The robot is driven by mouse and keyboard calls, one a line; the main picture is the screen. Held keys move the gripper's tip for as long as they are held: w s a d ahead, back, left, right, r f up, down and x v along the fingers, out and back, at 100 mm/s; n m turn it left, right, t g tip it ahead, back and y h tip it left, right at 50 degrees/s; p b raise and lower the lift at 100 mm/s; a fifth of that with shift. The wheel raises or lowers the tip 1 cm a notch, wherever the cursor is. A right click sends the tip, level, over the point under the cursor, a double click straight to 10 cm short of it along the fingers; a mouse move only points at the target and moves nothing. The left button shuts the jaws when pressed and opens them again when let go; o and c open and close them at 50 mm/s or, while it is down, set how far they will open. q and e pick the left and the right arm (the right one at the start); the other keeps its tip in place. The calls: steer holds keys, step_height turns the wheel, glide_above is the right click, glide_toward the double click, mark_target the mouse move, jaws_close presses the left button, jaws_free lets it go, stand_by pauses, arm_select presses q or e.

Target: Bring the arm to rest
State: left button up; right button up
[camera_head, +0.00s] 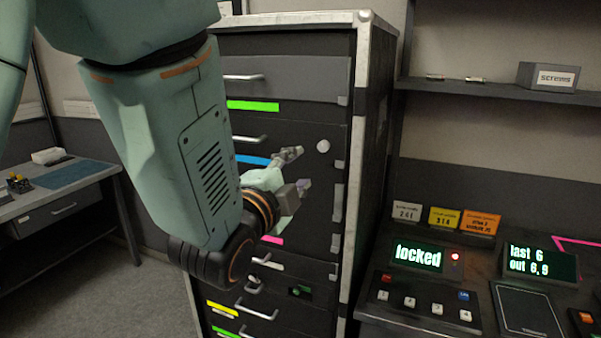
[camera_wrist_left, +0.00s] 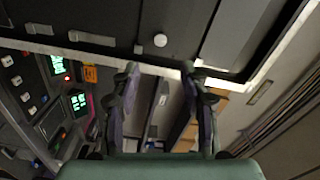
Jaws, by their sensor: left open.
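My left arm comes in from the upper left in the head view and crosses in front of a dark drawer cabinet (camera_head: 300,78). My left gripper (camera_head: 296,168) is open and empty in front of the cabinet, near the drawer with the blue strip. In the left wrist view, the two fingers of the left gripper (camera_wrist_left: 160,72) stand apart with nothing between them. The cabinet's pale edge (camera_wrist_left: 150,66) runs behind the fingertips there. My right gripper is not in view.
A console with a "locked" display (camera_head: 417,255) and a second display (camera_head: 540,262) stands at the right. A shelf (camera_head: 470,89) above holds a screws box (camera_head: 548,77). A desk (camera_head: 60,188) is at the left. Grey floor (camera_head: 110,280) lies between desk and cabinet.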

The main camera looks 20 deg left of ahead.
arm_select(q)
steer(key=shift+s, duration=0.2)
steer(key=s+a+f+n+g+b, duration=0.1)
steer(key=s+f+n+g+b, duration=0.2)
steer(key=f, duration=0.7)
steer(key=s+f+n+g+b, duration=0.1)
steer(key=s+f+n+g, duration=0.3)
steer(key=f, duration=0.7)
steer(key=s+a+f+n+g+b, duration=0.1)
steer(key=f+n+g+b, duration=0.1)
steer(key=f+n, duration=0.6)
steer(key=s+a+f+n+g+b, duration=0.1)
steer(key=s+f+g+b, duration=0.7)
steer(key=s+f, duration=1.9)
step_height(320, 180, down, 4)
steer(key=shift+r+g+y+b, duration=0.15)
steer(key=shift+g+y+b, duration=0.15)
steer(key=shift+g+b, duration=0.15)
steer(key=shift+w, duration=0.1)
